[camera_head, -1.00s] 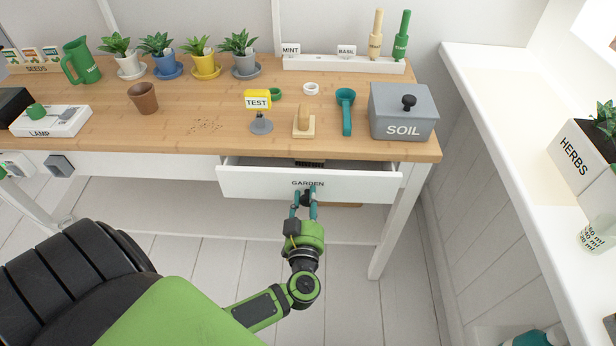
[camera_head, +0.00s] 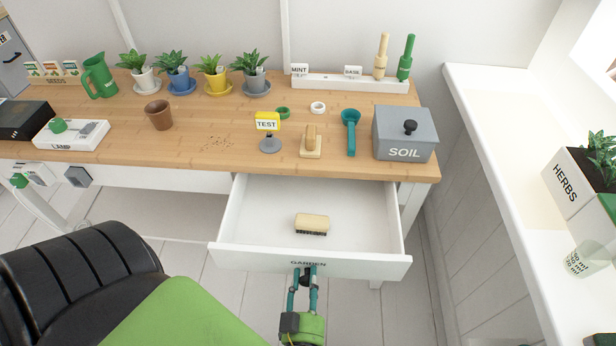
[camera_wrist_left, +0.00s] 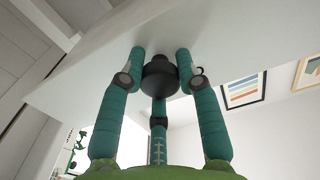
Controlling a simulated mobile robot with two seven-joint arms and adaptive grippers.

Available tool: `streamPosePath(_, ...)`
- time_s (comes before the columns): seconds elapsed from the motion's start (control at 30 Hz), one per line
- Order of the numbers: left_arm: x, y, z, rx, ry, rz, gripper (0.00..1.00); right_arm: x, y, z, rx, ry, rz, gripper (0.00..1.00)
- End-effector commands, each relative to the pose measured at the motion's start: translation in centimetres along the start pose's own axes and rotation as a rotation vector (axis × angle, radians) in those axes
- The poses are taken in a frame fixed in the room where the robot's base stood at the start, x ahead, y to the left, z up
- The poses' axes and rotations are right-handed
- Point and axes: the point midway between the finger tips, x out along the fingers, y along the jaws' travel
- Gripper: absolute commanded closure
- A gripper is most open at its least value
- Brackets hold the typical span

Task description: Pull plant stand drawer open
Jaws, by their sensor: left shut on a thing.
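The white drawer (camera_head: 309,264) marked GARDEN stands far out from under the wooden desk's right part. A brush (camera_head: 312,223) with a pale wooden back and dark bristles lies inside it. My left gripper (camera_head: 304,274) is at the middle of the drawer front, shut on its dark round knob. In the left wrist view the black knob (camera_wrist_left: 160,75) sits between the teal fingers of the left gripper (camera_wrist_left: 160,68), against the white drawer face. My right gripper is not in view.
The wooden desk top (camera_head: 200,140) holds potted plants along the back, a grey SOIL box (camera_head: 404,135) at the right and a TEST sign (camera_head: 267,124) near the middle. A white ledge with a HERBS planter (camera_head: 575,180) runs along the right.

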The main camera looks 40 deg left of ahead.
Motion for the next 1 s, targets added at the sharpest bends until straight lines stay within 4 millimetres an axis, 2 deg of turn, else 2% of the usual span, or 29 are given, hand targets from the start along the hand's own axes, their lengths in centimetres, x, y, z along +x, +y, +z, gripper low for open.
streamPosePath(0.33,-0.2,0.0,0.1,0.000,-0.002,0.001,1.00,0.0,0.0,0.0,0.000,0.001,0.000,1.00)
streamPosePath(0.37,-0.2,0.0,0.1,0.000,-0.002,0.001,0.63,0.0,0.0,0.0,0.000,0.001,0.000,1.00)
streamPosePath(0.4,-0.1,0.0,0.1,0.000,-0.002,0.001,0.47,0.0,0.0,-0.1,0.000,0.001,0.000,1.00)
streamPosePath(0.43,-0.1,0.0,0.1,0.000,-0.002,0.001,0.42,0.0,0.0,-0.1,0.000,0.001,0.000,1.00)
streamPosePath(0.77,-0.2,0.0,0.1,0.001,-0.002,0.000,0.42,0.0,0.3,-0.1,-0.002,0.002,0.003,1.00)
streamPosePath(0.87,-1.1,0.0,0.1,0.002,-0.004,0.001,0.42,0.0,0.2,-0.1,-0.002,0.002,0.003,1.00)
streamPosePath(1.0,-3.4,0.0,0.2,0.002,-0.007,0.000,0.42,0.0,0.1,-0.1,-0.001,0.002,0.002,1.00)
